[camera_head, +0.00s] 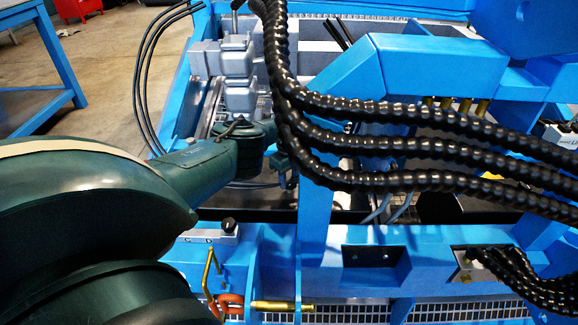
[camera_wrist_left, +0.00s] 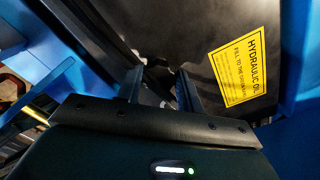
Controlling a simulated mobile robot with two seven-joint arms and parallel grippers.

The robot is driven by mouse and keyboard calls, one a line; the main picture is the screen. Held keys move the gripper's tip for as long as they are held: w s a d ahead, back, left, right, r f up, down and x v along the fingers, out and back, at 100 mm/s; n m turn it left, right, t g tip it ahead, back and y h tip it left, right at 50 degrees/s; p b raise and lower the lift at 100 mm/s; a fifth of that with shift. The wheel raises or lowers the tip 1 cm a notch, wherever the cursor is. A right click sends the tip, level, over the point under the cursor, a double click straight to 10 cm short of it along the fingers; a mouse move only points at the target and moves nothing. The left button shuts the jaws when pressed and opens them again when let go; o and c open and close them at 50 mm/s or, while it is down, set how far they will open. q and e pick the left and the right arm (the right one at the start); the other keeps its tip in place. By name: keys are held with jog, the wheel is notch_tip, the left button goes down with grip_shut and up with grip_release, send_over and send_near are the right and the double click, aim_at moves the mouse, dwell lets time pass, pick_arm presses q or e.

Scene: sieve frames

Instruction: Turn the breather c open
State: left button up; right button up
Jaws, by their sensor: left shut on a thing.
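My left gripper (camera_head: 283,163) reaches in from the left, below the grey valve block and beside the black hoses. In the left wrist view its two fingers (camera_wrist_left: 160,90) straddle a small dark part, which I take to be the breather (camera_wrist_left: 156,84). They are shut on it. Most of the breather is hidden by the fingers and shadow, so its turn position cannot be told. It sits at a dark tank (camera_wrist_left: 210,35) with a yellow hydraulic oil label (camera_wrist_left: 239,66). My right gripper is in neither view.
Thick black ribbed hoses (camera_head: 400,110) run close to the gripper's right. A grey valve block (camera_head: 238,75) stands just behind it. Blue frame beams (camera_head: 440,65) surround the space. A brass handle and orange ring (camera_head: 230,303) lie nearer, at the lower left.

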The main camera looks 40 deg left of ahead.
aim_at(289, 180)
pick_arm(q)
jog(key=o, duration=1)
jog(key=shift+r, duration=0.15)
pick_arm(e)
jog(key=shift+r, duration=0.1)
pick_arm(q)
jog(key=shift+r+p, duration=0.3)
jog(key=shift+p, duration=0.15)
notch_tip(289, 180, up, 2)
jog(key=shift+r+p, duration=0.25)
jog(key=shift+p, duration=1)
notch_tip(289, 180, up, 10)
jog(key=p, duration=0.8)
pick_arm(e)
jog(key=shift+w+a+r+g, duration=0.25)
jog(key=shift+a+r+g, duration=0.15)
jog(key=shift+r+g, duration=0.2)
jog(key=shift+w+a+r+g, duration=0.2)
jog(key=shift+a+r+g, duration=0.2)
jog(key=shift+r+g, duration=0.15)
pick_arm(q)
jog(key=shift+f, duration=0.15)
